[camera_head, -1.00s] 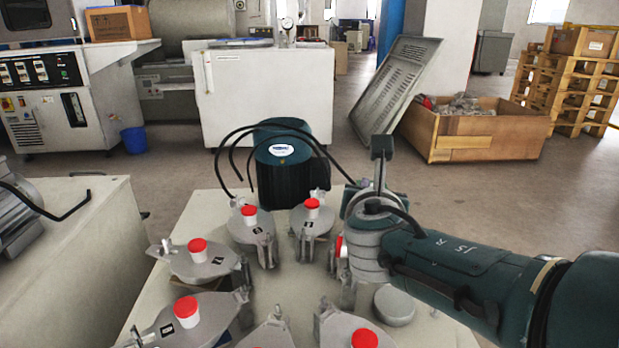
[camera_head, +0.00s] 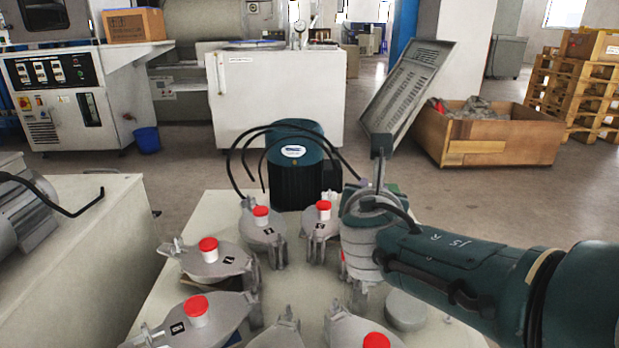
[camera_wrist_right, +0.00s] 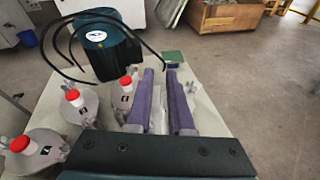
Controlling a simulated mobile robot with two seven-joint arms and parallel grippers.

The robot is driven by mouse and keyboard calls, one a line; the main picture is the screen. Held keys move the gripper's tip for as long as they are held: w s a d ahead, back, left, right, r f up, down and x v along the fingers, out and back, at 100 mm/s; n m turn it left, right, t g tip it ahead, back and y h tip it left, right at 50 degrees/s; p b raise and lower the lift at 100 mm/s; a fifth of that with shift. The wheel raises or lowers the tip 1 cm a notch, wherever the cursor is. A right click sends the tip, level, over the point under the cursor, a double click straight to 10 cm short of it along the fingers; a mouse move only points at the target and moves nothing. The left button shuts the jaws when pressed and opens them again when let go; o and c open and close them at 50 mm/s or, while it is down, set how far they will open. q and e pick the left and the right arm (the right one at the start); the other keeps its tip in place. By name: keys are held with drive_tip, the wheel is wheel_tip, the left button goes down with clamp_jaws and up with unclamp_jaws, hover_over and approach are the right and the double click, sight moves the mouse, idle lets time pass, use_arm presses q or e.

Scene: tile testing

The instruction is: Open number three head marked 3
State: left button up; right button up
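Several grey round heads with red-topped knobs stand in a ring on a pale table (camera_head: 190,222). Their small black labels are hard to read. The head behind my right wrist, probably number three, is mostly hidden; only a sliver of its red knob (camera_head: 343,257) shows. My right gripper (camera_head: 381,152) is over the ring's right side, pointing away from me. In the right wrist view its two purple fingers (camera_wrist_right: 160,78) are apart, with a pale grey part (camera_wrist_right: 158,118) visible between or below them; contact cannot be told. My left gripper is not in view.
A dark green motor (camera_head: 293,165) with black hoses stands behind the heads. A head with a knob (camera_head: 323,210) sits close left of my right wrist. A round grey disc (camera_head: 406,311) lies below my forearm.

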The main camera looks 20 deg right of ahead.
drive_tip(key=shift+o, duration=1.3)
drive_tip(key=s+p, duration=0.1)
drive_tip(key=p, duration=0.1)
drive_tip(key=s+a+r+p, duration=0.1)
drive_tip(key=shift+s+a+r+p, duration=0.1)
drive_tip(key=shift+s+r+p, duration=0.2)
drive_tip(key=shift+p, duration=0.05)
drive_tip(key=s+a+p, duration=0.3)
drive_tip(key=s+p, duration=0.1)
drive_tip(key=s, duration=0.2)
drive_tip(key=shift+r, duration=0.45)
